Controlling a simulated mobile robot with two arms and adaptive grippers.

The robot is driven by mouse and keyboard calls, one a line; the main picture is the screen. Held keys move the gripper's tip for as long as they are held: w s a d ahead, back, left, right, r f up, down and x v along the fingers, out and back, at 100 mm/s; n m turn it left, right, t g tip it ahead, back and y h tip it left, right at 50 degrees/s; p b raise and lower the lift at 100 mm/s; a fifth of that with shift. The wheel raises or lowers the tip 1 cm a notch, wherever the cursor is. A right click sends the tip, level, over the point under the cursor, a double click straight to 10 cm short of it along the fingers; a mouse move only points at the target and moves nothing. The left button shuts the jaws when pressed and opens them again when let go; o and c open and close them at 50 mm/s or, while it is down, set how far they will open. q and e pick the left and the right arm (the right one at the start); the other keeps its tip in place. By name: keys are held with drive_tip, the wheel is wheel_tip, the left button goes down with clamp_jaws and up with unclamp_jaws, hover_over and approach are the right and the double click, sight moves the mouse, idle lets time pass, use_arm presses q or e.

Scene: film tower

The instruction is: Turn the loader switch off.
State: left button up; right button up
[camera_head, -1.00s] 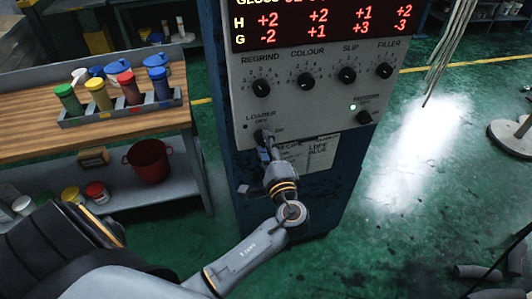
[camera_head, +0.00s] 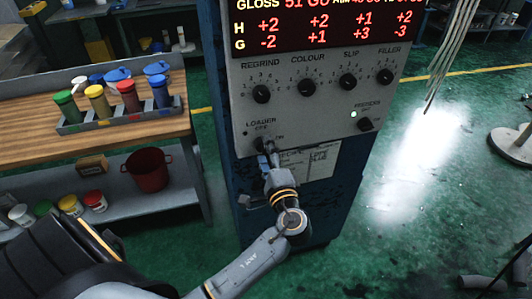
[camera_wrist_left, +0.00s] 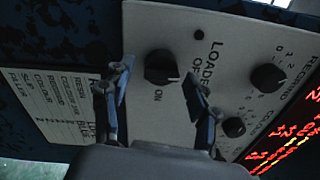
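The loader switch is a black round knob (camera_wrist_left: 160,67) with a small white mark at its lower right edge in the left wrist view. The word ON is printed below it there and OFF to its right; the mark lies between the two words. My left gripper (camera_wrist_left: 155,88) is open, with one finger on each side of the knob; I cannot tell whether they touch it. In the head view my left gripper (camera_head: 268,148) is at the lower left of the grey panel (camera_head: 300,120), largely hiding the knob. My right gripper is not in view.
Several other knobs, such as the regrind knob (camera_head: 262,94), sit above on the panel, under a red-digit display (camera_head: 320,28). A feeders switch (camera_head: 365,124) with a green light is at right. A wooden bench (camera_head: 100,135) with coloured bottles stands at left.

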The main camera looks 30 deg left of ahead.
use_arm(q)
drive_tip(key=shift+d, duration=0.1)
drive_tip(key=v, duration=1.2)
drive_tip(key=shift+f, duration=0.1)
